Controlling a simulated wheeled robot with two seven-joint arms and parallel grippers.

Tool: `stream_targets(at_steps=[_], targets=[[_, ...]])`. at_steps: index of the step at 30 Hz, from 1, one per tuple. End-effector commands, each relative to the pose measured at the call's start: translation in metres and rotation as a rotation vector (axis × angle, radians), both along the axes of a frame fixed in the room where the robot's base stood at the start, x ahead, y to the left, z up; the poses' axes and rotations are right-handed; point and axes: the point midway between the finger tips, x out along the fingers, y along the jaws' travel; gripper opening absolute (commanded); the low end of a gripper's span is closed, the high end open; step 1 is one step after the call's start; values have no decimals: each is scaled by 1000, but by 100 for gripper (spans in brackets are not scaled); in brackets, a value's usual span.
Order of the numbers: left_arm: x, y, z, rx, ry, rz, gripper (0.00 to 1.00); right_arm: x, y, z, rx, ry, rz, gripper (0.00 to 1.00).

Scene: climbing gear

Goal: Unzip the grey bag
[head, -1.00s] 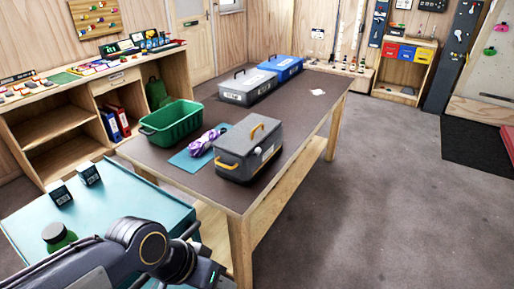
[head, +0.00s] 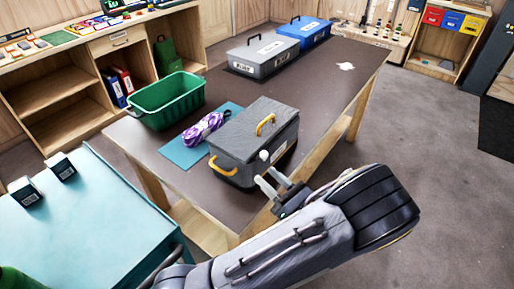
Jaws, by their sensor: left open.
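The grey bag (head: 238,148) stands on the brown table, its lid down, with a yellow handle on top and another on its near left end. A small white knob (head: 264,155) sits at its right side, near the seam below the lid. My left gripper (head: 264,176) is open, its two pale fingers pointing at the bag's right side just below the knob. No thing is between the fingers, and I cannot tell if they touch the bag. My right gripper is not in view.
A purple rope (head: 203,128) lies on a blue mat (head: 179,153) left of the bag. A green crate (head: 168,101) stands beyond it. Grey (head: 263,58) and blue (head: 303,33) boxes stand at the table's far end. A teal surface (head: 90,225) is at lower left.

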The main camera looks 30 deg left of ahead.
Motion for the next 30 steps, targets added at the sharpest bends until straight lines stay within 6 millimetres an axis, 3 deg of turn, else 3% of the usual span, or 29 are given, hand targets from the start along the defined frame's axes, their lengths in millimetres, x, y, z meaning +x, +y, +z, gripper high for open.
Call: stream_targets(at_steps=[3,7,21,30], targets=[[14,-20,2,129,24,-88,41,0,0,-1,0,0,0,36],[21,-24,6,174,30,-119,41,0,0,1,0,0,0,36],[42,34,30,172,31,-117,41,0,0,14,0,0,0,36],[44,41,31,171,32,-118,41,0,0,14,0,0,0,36]])
